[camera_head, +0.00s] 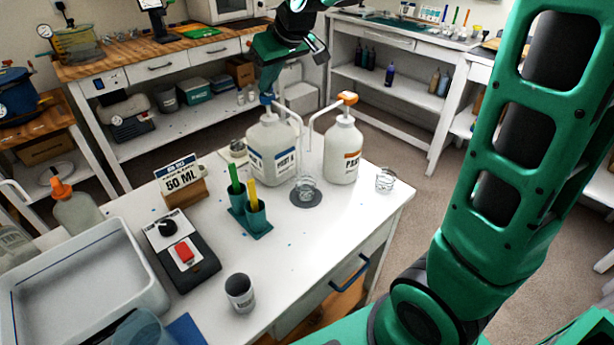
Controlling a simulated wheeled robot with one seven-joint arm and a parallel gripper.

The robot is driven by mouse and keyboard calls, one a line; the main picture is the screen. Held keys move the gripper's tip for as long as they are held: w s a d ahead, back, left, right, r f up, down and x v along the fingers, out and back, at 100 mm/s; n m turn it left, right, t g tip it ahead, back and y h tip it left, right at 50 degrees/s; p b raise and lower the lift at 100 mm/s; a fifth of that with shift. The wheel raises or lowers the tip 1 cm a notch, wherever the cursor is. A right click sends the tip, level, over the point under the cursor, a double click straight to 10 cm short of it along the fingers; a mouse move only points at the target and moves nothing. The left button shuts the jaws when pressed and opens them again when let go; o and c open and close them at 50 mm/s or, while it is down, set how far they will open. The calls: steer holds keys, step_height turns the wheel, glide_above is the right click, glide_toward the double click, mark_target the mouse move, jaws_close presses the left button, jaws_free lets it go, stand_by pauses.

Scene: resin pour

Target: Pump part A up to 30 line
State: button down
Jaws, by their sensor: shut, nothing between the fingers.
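The part A jug (272,150), white with a blue label, stands upright on the white table. Its blue pump head (268,99) is on top, with a pale spout reaching right. My gripper (267,92) is shut and empty, its tip right at the pump head; I cannot tell whether it touches. A clear measuring cup (306,190) stands on a dark round pad (304,201) in front of the jugs. Its lines and any liquid level are too small to read. The part B jug (343,152), with an orange pump head (347,98), stands to the right.
A second clear cup (385,181) stands near the table's right edge.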

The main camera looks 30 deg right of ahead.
steer(key=shift+f, duration=1.4)
steer(key=shift+s, duration=0.1)
steer(key=shift+r, duration=1.7)
steer(key=shift+f, duration=1.3)
steer(key=shift+r, duration=1.3)
steer(key=shift+f, duration=0.35)
steer(key=shift+r, duration=0.4)
